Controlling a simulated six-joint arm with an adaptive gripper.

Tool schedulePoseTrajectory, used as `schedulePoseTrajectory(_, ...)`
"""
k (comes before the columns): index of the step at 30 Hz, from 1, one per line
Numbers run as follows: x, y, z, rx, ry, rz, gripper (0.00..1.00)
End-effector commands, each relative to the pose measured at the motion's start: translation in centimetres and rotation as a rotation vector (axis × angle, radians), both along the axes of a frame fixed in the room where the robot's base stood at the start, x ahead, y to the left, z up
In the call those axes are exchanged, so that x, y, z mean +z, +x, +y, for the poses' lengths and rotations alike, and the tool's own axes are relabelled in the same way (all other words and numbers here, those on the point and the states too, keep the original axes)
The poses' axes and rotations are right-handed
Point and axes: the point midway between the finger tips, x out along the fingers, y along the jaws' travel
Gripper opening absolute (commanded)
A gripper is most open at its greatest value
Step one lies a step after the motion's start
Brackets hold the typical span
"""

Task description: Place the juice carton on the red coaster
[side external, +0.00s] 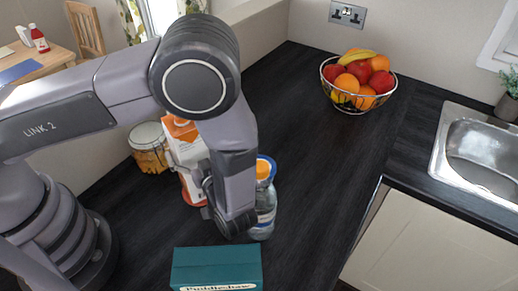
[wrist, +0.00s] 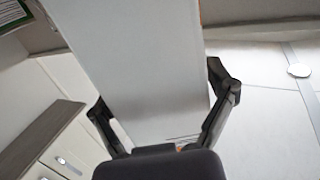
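The juice carton (side external: 184,149), white with an orange top, stands roughly upright behind my forearm in the side view. Its plain pale side (wrist: 145,60) fills the middle of the wrist view. My gripper (wrist: 165,115) has one finger on each side of the carton and looks closed on it. In the side view my gripper (side external: 212,195) partly covers the carton's lower part. A sliver of the red coaster (side external: 190,196) shows at the carton's foot. Most of the coaster is hidden, and I cannot tell whether the carton touches it.
A clear bottle (side external: 264,212) stands close to the right of my gripper. A jar with a pale lid (side external: 150,148) is left of the carton. A teal box (side external: 216,265) lies in front. A fruit basket (side external: 357,100) and sink (side external: 485,150) are farther right, with clear worktop between.

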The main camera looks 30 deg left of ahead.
Motion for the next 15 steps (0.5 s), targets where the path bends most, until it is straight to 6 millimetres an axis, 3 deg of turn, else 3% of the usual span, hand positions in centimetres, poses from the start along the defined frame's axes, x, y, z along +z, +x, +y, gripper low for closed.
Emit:
schedulePoseTrajectory(3,0.02,0.00,0.00,0.000,0.000,0.000,1.00)
schedulePoseTrajectory(15,0.33,-0.13,-0.39,-0.002,-0.001,-0.001,1.00)
